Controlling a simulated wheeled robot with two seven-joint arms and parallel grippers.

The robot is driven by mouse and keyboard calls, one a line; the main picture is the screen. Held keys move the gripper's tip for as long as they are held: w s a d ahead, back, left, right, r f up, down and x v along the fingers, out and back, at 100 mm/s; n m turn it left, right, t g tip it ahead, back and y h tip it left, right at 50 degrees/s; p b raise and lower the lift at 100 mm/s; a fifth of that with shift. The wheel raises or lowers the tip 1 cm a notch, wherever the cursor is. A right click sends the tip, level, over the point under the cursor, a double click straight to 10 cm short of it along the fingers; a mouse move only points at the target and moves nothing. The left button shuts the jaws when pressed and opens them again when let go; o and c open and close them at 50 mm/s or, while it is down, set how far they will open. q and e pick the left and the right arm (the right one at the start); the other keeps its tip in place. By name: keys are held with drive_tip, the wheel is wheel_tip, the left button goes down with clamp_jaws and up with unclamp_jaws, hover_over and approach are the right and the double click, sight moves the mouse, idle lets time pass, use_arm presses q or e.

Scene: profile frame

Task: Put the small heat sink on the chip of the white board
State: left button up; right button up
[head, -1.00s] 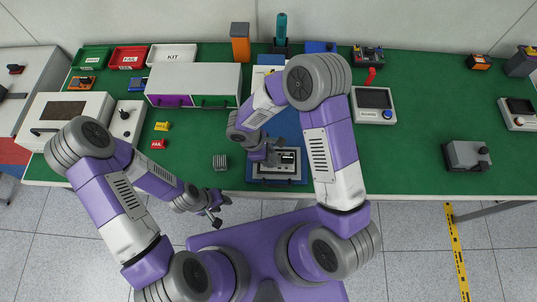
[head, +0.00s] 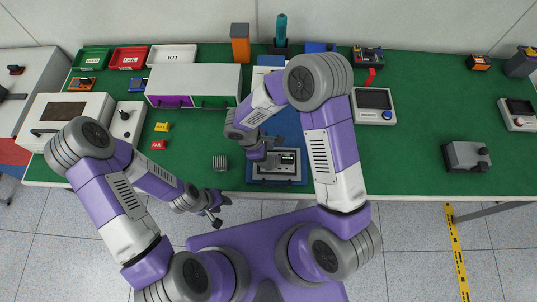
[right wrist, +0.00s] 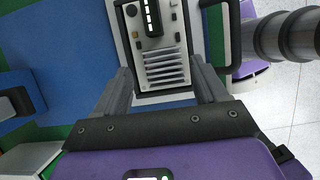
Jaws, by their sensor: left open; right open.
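A small grey finned block (head: 219,162), which looks like the small heat sink, sits on the green mat left of the white board. The white board (head: 263,178) lies in a dark frame near the table's front edge. It also shows in the right wrist view (right wrist: 145,45), with a dark slotted part and a ribbed grey area; I cannot make out the chip for sure. My right gripper (head: 270,160) is over the board, open, its fingers (right wrist: 163,88) on either side of the ribbed area with nothing held. My left gripper (head: 220,211) is open and empty off the front edge.
A white cabinet (head: 205,77) with purple and green fronts stands behind the finned block. Red and yellow tags (head: 159,145) lie to its left. Several trays, including the KIT tray (head: 172,54), line the back.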

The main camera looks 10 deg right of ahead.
use_arm(q)
drive_tip(key=shift+r+p, duration=0.4)
use_arm(e)
drive_tip(key=v, duration=1)
drive_tip(key=shift+a+r, duration=0.2)
drive_tip(key=shift+r, duration=0.15)
use_arm(q)
drive_tip(key=shift+s, duration=0.15)
